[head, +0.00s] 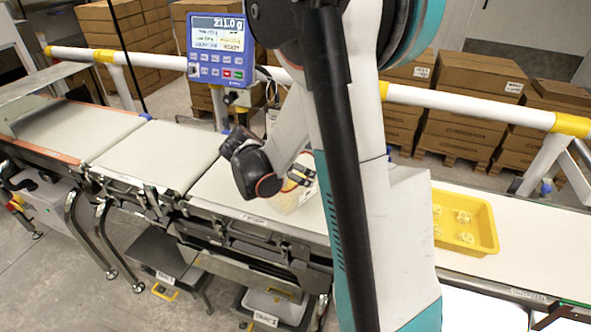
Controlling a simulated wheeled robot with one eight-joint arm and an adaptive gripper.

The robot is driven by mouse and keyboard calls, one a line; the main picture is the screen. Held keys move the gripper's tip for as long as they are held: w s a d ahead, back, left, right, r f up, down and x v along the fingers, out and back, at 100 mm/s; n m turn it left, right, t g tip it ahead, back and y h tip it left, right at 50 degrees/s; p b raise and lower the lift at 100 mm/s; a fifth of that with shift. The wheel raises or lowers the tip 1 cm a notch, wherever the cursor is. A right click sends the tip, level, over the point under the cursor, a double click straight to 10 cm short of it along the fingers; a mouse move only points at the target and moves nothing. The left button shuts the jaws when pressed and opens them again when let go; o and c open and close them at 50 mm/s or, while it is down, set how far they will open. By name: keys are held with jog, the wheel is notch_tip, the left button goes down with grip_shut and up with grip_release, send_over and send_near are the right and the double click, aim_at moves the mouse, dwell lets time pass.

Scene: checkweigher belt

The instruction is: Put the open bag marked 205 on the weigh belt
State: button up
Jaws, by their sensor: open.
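A pale, see-through bag (290,201) rests on the white belt section (220,187) just left of my arm. Its marking cannot be read, and my arm hides part of it. My gripper (299,179) is open at the top of the bag; I cannot tell whether the fingers touch it. The blue scale display (217,47) stands behind the belts and reads about 211.0 g. No label shows which belt section is the weigh belt.
A yellow tray (488,215) with several small pale items sits on the belt at right. Two belt sections to the left, middle (160,155) and far (65,130), are clear. A white rail (470,104) runs behind. Labelled bins (275,306) stand below.

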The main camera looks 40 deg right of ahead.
jog(key=shift+n, duration=0.3)
jog(key=p+v, duration=0.1)
jog(key=v, duration=0.5)
jog(key=p+v, duration=0.2)
jog(key=v, duration=0.4)
jog(key=shift+s+r, duration=0.15)
jog(key=shift+s, duration=0.1)
jog(key=s+a+r+n+t+y, duration=0.3)
jog(key=s+a+n+y, duration=0.1)
jog(key=s+a+n, duration=0.3)
jog(key=s+a+r+n+t+y, duration=0.3)
jog(key=s+a+r+n+y, duration=0.1)
jog(key=s+a+n, duration=0.3)
jog(key=shift+s+a+n+y, duration=0.45)
jog(key=shift+a+n, duration=0.45)
jog(key=shift+a, duration=0.35)
